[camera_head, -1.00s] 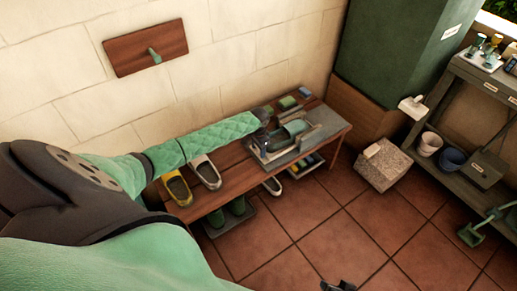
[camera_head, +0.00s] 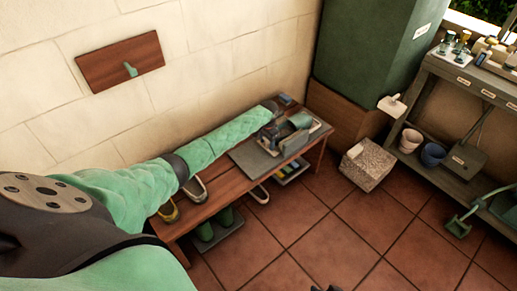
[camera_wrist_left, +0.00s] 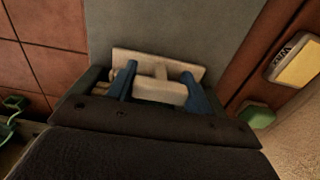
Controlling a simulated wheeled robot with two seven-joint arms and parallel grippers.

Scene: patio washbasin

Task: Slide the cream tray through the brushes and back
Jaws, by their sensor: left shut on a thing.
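The cream tray (camera_wrist_left: 152,57) shows in the left wrist view as a pale piece with a raised bar, lying over a grey surface. My left gripper (camera_wrist_left: 160,72) has its two blue fingers shut on it. In the head view my left gripper (camera_head: 272,128) is at the boot-cleaning fixture on the bench, and the tray is mostly hidden there by gripper and arm. A green rounded part (camera_head: 301,120), perhaps a brush, stands just right of the gripper; bristles cannot be made out. A small dark tip at the bottom edge may be my right gripper (camera_head: 326,288); its jaws cannot be read.
The wooden bench (camera_head: 215,200) runs along the wall, with shoes partly under my arm. A grey mat (camera_head: 250,160) lies on it. The tiled floor in front is clear.

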